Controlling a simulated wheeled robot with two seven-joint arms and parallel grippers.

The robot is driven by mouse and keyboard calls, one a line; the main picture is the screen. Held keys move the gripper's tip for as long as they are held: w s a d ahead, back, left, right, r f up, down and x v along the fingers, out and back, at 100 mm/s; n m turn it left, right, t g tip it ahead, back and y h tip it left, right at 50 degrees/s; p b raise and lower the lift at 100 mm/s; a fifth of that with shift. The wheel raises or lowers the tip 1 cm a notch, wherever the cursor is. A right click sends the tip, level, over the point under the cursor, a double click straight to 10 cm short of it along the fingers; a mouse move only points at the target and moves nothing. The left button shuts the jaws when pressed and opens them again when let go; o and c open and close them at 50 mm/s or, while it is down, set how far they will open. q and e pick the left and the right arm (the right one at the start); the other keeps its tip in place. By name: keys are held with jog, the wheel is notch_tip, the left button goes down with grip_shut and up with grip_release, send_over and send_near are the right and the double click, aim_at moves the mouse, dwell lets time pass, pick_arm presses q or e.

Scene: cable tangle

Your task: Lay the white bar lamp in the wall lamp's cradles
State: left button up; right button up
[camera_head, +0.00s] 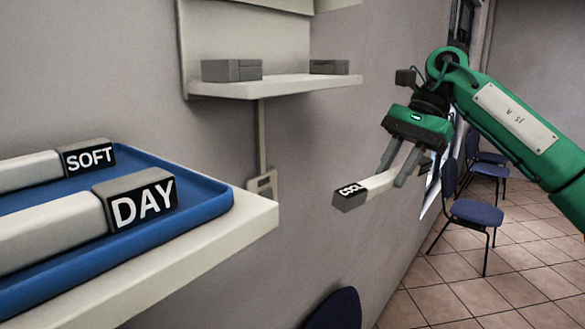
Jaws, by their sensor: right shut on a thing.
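My right gripper (391,178) is shut on a white bar lamp (374,184) with a dark grey end cap marked COOL. It holds the bar in the air, clear of the wall and to the right of the wall lamp. The bar's marked end points toward the lower left; its far end is partly hidden by the fingers. The wall lamp (275,87) is a pale wall fitting with a shelf. Two grey blocks, which look like its cradles (231,70) (329,67), stand on the shelf with nothing laid across them. My left gripper is out of view.
A blue tray (222,207) on a pale shelf (256,219) at the left holds bars marked SOFT (88,158) and DAY (143,202). A strip runs down from the wall lamp to a wall plate (263,184). Blue chairs (477,212) stand on the tiled floor.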

jog(key=s+d+f+m+t, duration=0.1)
jog(key=s+d+f+m, duration=0.25)
jog(key=d+f, duration=0.75)
jog(key=s+d+f+m+t, duration=0.2)
jog(key=s+d+f, duration=0.45)
jog(key=f, duration=0.85)
jog(key=w+d+f+n+g, duration=0.25)
jog(key=w+f+n, duration=0.25)
jog(key=w+f, duration=0.45)
jog(key=s+a+n+g+h, duration=0.1)
jog(key=s+a+n, duration=0.1)
jog(key=a, duration=0.4)
jog(key=s+a+n+g, duration=0.1)
jog(key=s+a+n, duration=0.15)
jog(key=a, duration=0.35)
jog(key=s+a+f+n+g+h, duration=0.1)
jog(key=s+a+f+n, duration=0.1)
jog(key=s, duration=0.3)
jog(key=s+a+f+n+h+b, duration=0.1)
jog(key=s+a+f+n, duration=0.1)
jog(key=s+f+n, duration=0.1)
jog(key=shift+s+a+f+g+h, duration=0.35)
jog(key=shift+s+f+h, duration=0.1)
jog(key=shift+s, duration=0.7)
